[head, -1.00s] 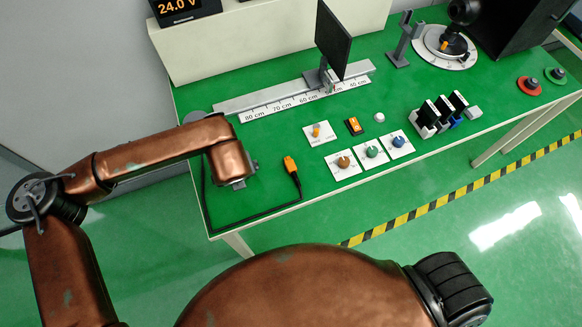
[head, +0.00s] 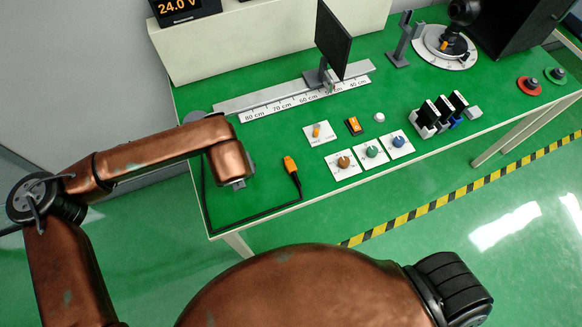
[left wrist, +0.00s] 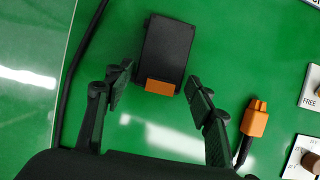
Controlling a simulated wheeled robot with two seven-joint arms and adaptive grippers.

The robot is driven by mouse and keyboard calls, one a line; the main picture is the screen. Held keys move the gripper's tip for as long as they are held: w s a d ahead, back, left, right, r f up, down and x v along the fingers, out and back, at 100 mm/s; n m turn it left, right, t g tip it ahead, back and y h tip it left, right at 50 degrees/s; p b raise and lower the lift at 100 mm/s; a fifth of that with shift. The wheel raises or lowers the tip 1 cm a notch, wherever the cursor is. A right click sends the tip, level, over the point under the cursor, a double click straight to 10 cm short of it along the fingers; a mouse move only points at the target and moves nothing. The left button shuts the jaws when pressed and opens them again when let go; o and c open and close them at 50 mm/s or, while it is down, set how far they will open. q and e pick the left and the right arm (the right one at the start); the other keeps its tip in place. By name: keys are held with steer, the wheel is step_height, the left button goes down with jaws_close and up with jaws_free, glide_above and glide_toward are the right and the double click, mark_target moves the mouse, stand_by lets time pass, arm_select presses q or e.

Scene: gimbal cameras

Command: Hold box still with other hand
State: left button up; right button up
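A black box (left wrist: 168,48) with an orange block (left wrist: 160,87) at its near end lies on the green bench top in the left wrist view. In the head view I cannot make it out behind my left wrist. My left gripper (left wrist: 158,90) is open, its two dark fingers spread to either side of the box's orange end. In the head view only a bit of the left gripper (head: 238,184) shows. My right gripper is not in view.
An orange plug (head: 290,165) on a black cable (head: 255,219) lies right of my left gripper; it also shows in the left wrist view (left wrist: 255,118). Dial panels (head: 343,163) stand further right. A ruler rail (head: 270,98) lies behind. The bench's front edge is close.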

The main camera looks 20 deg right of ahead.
arm_select(q)
steer(key=shift+o, duration=1.3)
steer(key=v, duration=1.2)
steer(key=w+g, duration=0.4)
steer(key=w, duration=0.3)
steer(key=shift+f, duration=6.1)
